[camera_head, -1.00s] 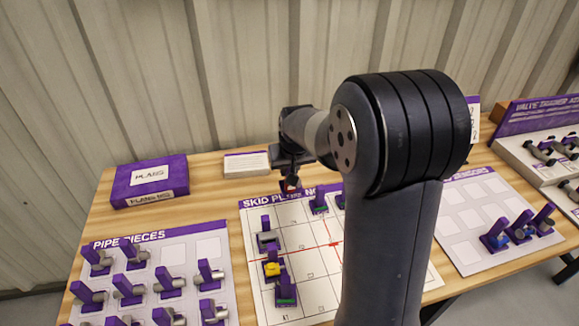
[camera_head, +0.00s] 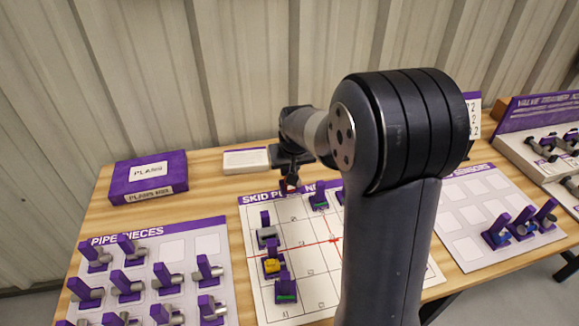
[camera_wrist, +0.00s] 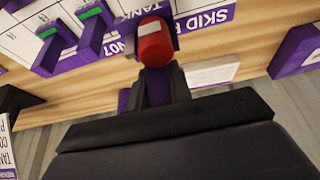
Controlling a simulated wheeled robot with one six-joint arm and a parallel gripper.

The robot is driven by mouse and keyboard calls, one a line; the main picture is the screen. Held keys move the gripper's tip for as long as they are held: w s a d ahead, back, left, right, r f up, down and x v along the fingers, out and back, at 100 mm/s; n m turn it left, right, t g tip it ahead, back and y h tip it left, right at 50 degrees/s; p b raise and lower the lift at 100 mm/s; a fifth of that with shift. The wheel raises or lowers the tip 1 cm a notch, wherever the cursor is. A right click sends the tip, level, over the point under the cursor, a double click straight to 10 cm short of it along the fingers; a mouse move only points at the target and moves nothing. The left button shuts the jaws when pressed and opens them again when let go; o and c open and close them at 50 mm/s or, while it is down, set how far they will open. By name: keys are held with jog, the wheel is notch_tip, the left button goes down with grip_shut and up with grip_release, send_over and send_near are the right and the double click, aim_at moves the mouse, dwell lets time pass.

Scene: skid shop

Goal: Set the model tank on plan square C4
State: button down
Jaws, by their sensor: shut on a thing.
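My gripper (camera_head: 290,172) is shut on the model tank, a red cylinder on a purple base with a pale label. The tank (camera_wrist: 155,42) shows clearly in the wrist view, with my gripper's fingers (camera_wrist: 158,85) around its purple part. In the head view only a small red bit of the tank (camera_head: 289,188) shows, at the top edge of the skid plan (camera_head: 325,270), apparently above the sheet. My arm hides the right part of the plan. The square labels are too small to read surely, so I cannot tell C4.
On the plan stand a grey piece (camera_head: 266,236), a yellow piece (camera_head: 272,266) and green-based pieces (camera_head: 285,293) (camera_head: 319,203). The pipe pieces sheet (camera_head: 215,240) lies left, another sheet (camera_head: 470,240) with several pieces right. A purple plans box (camera_head: 148,180) stands at the back.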

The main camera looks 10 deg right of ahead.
jog(key=shift+f+b, duration=1.3)
jog(key=shift+f, duration=0.65)
jog(key=shift+f, duration=0.1)
jog(key=shift+f+b, duration=1.4)
jog(key=shift+f, duration=0.3)
jog(key=shift+f+b, duration=0.55)
jog(key=shift+f, duration=0.15)
jog(key=c, duration=1.2)
grip_release()
jog(key=shift+r, duration=0.15)
jog(key=shift+r+p, duration=0.45)
jog(key=shift+p, duration=0.05)
